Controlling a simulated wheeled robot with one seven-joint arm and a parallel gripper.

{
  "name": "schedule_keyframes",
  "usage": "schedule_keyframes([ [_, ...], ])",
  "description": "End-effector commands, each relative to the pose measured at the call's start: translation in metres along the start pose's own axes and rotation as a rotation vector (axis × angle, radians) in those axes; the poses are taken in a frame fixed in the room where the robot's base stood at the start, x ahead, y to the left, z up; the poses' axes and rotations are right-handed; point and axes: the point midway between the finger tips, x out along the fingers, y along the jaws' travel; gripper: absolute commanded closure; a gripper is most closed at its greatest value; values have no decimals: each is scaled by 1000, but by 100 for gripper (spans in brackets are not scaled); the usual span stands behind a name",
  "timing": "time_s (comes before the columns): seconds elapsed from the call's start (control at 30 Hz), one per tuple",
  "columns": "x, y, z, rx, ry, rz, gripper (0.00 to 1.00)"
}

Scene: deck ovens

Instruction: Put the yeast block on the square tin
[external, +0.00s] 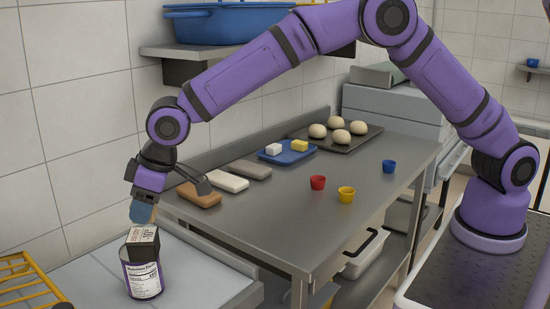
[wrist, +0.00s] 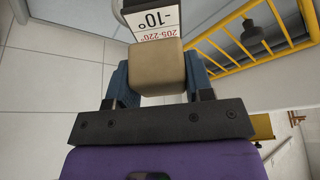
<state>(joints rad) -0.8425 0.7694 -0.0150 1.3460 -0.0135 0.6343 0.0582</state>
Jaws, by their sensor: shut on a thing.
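My gripper (external: 143,213) is at the left, pointing down, with blue-grey fingers. In the wrist view it (wrist: 160,88) is shut on a tan block, which I take as the yeast block (wrist: 158,70). In the external view the fingers mostly hide the block. Right below is a dark box with a white printed label (external: 142,237), perhaps the square tin; its label also shows just beyond the block in the wrist view (wrist: 162,22). A round can with a nutrition label (external: 144,279) shows below the box. I cannot tell whether the block touches the box.
A yellow wire rack (external: 25,275) lies left of the can. The steel table (external: 270,220) to the right bears several loaf-like blocks, a blue tray (external: 272,156), small cups and a dough tray (external: 365,139). A blue tub (external: 225,25) is on the wall shelf above.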

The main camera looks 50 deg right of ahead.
Motion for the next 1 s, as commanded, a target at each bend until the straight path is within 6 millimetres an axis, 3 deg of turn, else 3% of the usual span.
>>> schedule_keyframes([
  [0.27, 7, 3, -14, 0, 1, 0, 77],
  [0.5, 37, 3, 0, 0, -2, 1, 77],
  [0.9, 42, 3, 2, 0, 0, 0, 77],
  [0.93, 42, 3, 2, 0, 0, 0, 48],
  [1.0, 42, 3, 2, 0, 0, 0, 32],
])
